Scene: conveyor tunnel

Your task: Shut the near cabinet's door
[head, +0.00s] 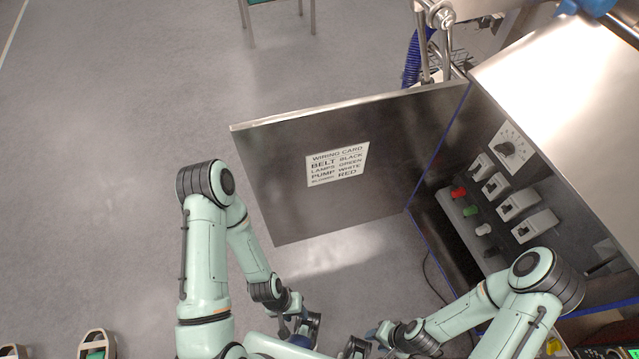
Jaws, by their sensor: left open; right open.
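The near cabinet (570,75) is a steel box at the right, with its front open. Its door (400,120) is a dark metal panel standing wide open, reaching out to the left from the cabinet's far front edge. The door's inner face, with a white wiring card (337,164), is towards me. My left gripper (312,322) is open and empty, low in the picture, on the near side of the door and apart from it. My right gripper (357,347) is open and empty at the bottom edge, left of the cabinet opening and partly cut off.
Inside the cabinet are a dial (507,147), several switches and a row of red, green, white and black knobs. A blue hose (412,62) and steel frame stand behind the door. A dark cable lies on the floor.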

